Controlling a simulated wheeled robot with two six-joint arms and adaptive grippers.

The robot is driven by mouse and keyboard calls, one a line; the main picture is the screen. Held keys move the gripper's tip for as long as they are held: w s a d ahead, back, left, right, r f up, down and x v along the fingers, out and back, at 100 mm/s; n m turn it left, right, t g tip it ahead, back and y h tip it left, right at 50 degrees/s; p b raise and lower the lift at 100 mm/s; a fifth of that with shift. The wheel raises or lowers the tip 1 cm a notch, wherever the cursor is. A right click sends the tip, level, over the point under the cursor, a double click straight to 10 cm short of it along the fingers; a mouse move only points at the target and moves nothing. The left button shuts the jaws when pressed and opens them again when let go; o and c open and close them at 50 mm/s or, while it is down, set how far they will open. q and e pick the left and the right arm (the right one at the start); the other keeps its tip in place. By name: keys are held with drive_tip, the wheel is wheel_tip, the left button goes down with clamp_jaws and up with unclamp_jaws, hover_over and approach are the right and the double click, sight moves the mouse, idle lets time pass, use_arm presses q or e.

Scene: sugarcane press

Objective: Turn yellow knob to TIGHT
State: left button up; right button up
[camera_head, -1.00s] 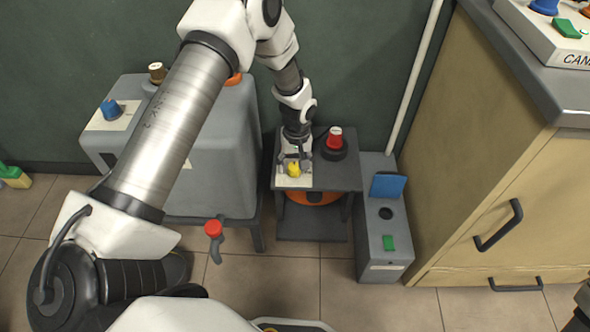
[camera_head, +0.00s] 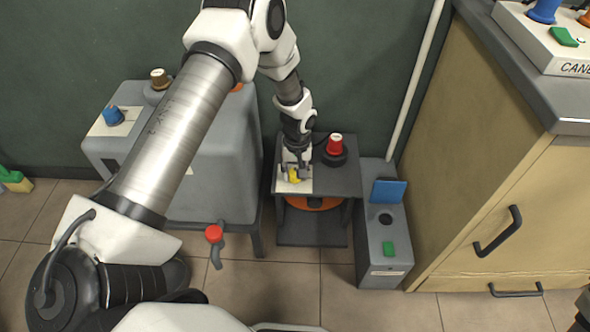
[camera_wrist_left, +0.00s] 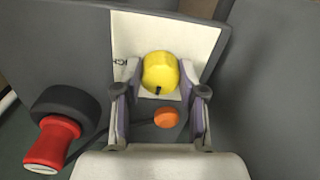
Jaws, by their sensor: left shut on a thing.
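The yellow knob (camera_head: 294,174) sits on a white plate (camera_head: 305,184) on a small dark grey table. In the left wrist view the knob (camera_wrist_left: 160,72) is round with a dark mark at its lower edge. My left gripper (camera_head: 295,170) reaches down to it, and its fingers (camera_wrist_left: 160,98) lie on both sides of the knob, shut on it. The plate's lettering is mostly hidden; only a few letters show, so I cannot read TIGHT.
A red knob (camera_head: 335,144) on a black base stands right of the plate. An orange button (camera_wrist_left: 167,117) shows in the wrist view. A grey tank with a red-handled tap (camera_head: 214,234) is left, a grey box with a green switch (camera_head: 389,248) right.

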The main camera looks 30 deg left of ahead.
use_arm(q)
drive_tip(key=m+p, duration=0.3)
drive_tip(key=shift+s+r+m+p, duration=0.1)
drive_tip(key=shift+r+m+p, duration=0.05)
drive_tip(key=shift+m+p, duration=0.2)
drive_tip(key=m+p, duration=0.2)
drive_tip(key=m, duration=0.1)
drive_tip(key=shift+m, duration=1.15)
drive_tip(key=m, duration=0.2)
drive_tip(key=shift+a+f+m+p, duration=0.1)
drive_tip(key=shift+f+m+p, duration=0.1)
drive_tip(key=shift+m+p, duration=0.2)
drive_tip(key=m, duration=0.5)
drive_tip(key=shift+m, duration=0.3)
drive_tip(key=o, duration=1.1)
drive_tip(key=shift+o, duration=0.2)
